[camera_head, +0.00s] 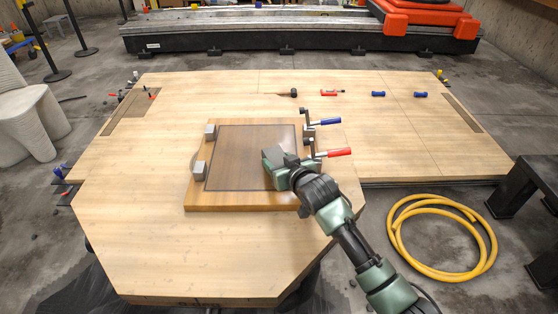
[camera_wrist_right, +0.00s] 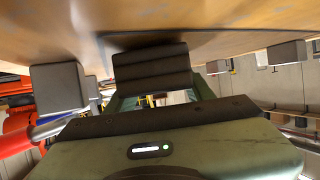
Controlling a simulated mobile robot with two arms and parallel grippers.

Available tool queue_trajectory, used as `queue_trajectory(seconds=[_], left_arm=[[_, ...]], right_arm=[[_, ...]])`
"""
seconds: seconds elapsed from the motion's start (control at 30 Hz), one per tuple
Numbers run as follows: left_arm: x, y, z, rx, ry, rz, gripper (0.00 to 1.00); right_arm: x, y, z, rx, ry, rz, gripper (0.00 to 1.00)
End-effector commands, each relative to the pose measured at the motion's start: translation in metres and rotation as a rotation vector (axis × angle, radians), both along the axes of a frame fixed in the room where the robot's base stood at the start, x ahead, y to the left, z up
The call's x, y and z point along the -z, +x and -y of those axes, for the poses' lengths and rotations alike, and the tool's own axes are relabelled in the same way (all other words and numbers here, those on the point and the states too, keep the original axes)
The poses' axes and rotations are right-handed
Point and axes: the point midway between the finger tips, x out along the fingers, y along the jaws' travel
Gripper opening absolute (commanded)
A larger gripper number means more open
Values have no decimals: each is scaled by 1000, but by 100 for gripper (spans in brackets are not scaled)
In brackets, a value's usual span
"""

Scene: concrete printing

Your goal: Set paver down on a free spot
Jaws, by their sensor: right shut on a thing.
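My right gripper (camera_head: 277,167) is low over the right part of a wooden board with a dark inset panel (camera_head: 250,150). It is shut on a dark grey paver (camera_wrist_right: 150,68). In the right wrist view, which looks upside down, the paver is close to the wooden surface (camera_wrist_right: 220,18) with a dark shadow beside it. I cannot tell whether it touches. In the head view the gripper mostly hides it. My left gripper is not in view.
A blue-handled clamp (camera_head: 325,122) and a red-handled clamp (camera_head: 333,153) are at the board's right edge, close to my right gripper. The panel's middle and left are bare. The table (camera_head: 150,220) is clear in front. A yellow hose (camera_head: 398,240) lies on the floor.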

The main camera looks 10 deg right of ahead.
Motion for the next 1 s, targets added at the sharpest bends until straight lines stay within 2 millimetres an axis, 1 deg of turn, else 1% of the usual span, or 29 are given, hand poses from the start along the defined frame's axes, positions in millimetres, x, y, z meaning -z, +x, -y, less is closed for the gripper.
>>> queue_trajectory(seconds=[0.23, 0.27, 0.3, 0.33, 0.57, 0.6, 0.73, 0.87, 1.0], left_arm=[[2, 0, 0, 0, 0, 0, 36], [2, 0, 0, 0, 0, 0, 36], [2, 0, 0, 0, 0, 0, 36], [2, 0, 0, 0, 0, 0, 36], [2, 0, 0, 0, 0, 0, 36], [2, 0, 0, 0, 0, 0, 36], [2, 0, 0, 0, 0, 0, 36], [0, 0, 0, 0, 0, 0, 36], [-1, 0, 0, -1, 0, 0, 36]], right_arm=[[3, 1, 0, 0, 1, 5, 0], [2, 1, 0, 0, 1, 5, 58], [2, 1, 0, 0, 1, 5, 69], [2, 1, 0, 0, 1, 5, 78], [4, 0, 0, 0, 0, 2, 78], [7, -1, 0, 0, -1, -5, 78], [4, -4, 1, 0, 0, -2, 78], [-2, -17, 3, 0, 0, -2, 78], [-11, -38, 8, 0, 0, 0, 78]])
